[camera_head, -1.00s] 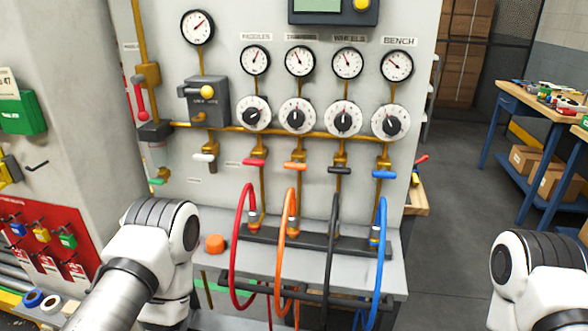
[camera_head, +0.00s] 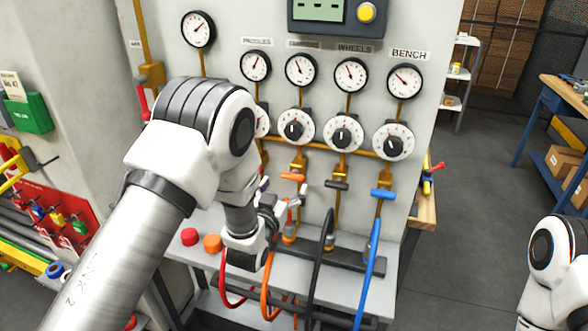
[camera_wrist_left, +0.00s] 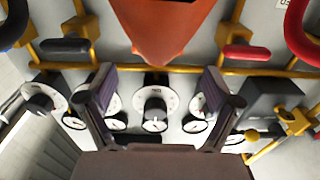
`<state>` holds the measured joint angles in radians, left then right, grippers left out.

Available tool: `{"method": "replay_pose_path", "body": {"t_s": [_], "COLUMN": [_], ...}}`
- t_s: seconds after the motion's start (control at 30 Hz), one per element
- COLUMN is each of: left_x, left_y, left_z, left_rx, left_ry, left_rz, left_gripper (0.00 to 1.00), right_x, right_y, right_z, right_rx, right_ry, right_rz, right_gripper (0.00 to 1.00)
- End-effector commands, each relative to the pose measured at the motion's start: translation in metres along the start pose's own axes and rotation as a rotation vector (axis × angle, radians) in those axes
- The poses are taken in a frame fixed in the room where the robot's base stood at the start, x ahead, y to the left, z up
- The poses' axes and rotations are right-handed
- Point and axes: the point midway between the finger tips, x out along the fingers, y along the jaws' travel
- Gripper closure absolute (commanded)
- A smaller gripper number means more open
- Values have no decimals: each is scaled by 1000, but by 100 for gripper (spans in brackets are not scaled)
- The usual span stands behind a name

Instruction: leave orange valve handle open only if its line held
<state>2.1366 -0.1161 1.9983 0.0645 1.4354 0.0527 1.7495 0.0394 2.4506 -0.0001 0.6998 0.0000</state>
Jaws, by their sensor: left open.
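The orange valve handle (camera_head: 293,177) lies about crosswise on its brass pipe in the head view, between the mostly hidden red handle and the black one (camera_head: 336,185). Above it are its white dial (camera_head: 297,127) and round gauge (camera_head: 300,71), whose needle points up-left. My left gripper (camera_head: 284,200) is just below the handle, by the orange hose (camera_head: 266,290). In the left wrist view its fingers (camera_wrist_left: 158,82) are spread and nothing is held. A large orange shape (camera_wrist_left: 165,30) fills the top centre there; I cannot tell whether it is hose or handle.
The blue handle (camera_head: 383,194) and blue hose (camera_head: 370,275) are to the right. A red knob (camera_head: 190,237) and an orange knob (camera_head: 212,243) sit on the grey ledge. Hose loops stand out close around my gripper.

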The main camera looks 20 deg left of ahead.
Motion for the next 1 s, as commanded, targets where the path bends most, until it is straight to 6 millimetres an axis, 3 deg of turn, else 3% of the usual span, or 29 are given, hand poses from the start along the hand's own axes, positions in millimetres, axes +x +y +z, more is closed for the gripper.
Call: {"method": "replay_pose_path", "body": {"t_s": [0.23, 0.53, 0.57, 0.7, 0.73, 1.0], "left_x": [44, 53, 52, 52, 52, 52], "left_y": [0, 0, 0, 0, 0, 0], "left_z": [-1, 2, 2, 2, 2, 2], "left_rx": [-1, 0, 0, 0, 0, -7], "left_ry": [0, -3, -3, -3, -3, -3], "left_rz": [0, 0, 0, 0, 0, 0], "left_gripper": [10, 10, 14, 64, 71, 71], "right_x": [-15, -15, -15, -15, -15, -14], "right_y": [0, 0, 0, 0, 0, 0], "right_z": [0, 0, 0, 0, 0, 0], "right_rx": [1, 1, 1, 1, 1, 1], "right_ry": [1, 1, 1, 1, 1, 1], "right_rz": [0, 0, 0, 0, 0, 0], "right_gripper": [100, 100, 100, 100, 100, 100]}}
